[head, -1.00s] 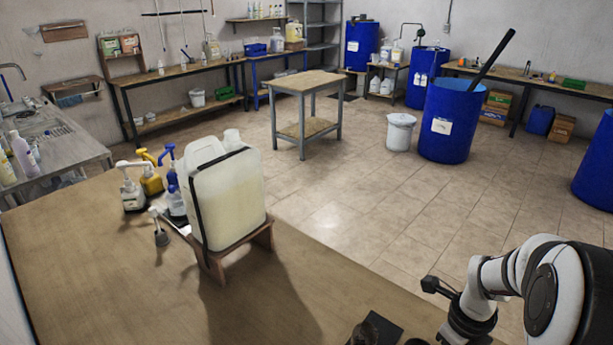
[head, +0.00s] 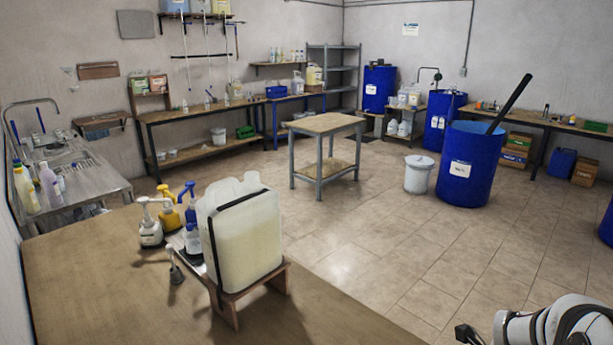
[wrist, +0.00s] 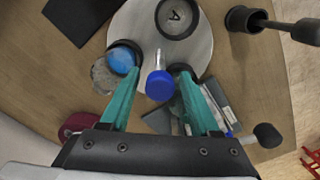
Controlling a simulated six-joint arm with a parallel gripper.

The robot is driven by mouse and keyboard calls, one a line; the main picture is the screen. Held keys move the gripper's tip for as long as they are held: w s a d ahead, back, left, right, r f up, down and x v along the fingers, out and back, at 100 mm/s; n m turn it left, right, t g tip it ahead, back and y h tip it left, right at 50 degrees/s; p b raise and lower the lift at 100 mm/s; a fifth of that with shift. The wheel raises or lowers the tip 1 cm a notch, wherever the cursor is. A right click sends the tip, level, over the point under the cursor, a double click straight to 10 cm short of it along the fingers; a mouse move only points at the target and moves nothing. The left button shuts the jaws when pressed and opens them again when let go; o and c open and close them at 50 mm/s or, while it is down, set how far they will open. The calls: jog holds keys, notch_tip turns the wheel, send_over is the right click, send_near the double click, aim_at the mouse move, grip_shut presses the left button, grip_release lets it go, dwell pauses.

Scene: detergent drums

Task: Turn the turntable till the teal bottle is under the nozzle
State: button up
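In the wrist view, a silver disc, seemingly the turntable (wrist: 195,42), lies on the wooden table. It carries a dark round container marked A (wrist: 177,14) and a dark-rimmed one with a blue top (wrist: 122,59). A blue knob on a metal stem (wrist: 159,85) stands at its near edge. My gripper (wrist: 153,75) is open, its teal fingers on either side of the knob with gaps visible. A dark round part shows behind the right fingertip. I cannot tell which container is the teal bottle. No nozzle is clearly identifiable. The head view shows neither turntable nor fingers.
A dark cup-like part with a long handle (wrist: 245,19) is right of the disc. Grey flat pieces (wrist: 226,101) lie near the right finger. In the head view, a jerrycan (head: 243,237) stands on a wooden stand beside several pump bottles (head: 168,213).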

notch_tip(320, 180, up, 7)
dwell(0.6)
jog(key=shift+a+r+n, duration=0.15)
jog(key=shift+a+n, duration=0.15)
jog(key=shift+a, duration=0.05)
jog(key=s+a+r+n+y, duration=0.1)
jog(key=s+a+n, duration=0.7)
jog(key=n, duration=0.6)
jog(key=s+a+r+n, duration=0.2)
jog(key=s+a+n, duration=0.6)
jog(key=a+n, duration=0.5)
jog(key=shift+n+y, duration=0.4)
jog(key=shift+n, duration=0.8)
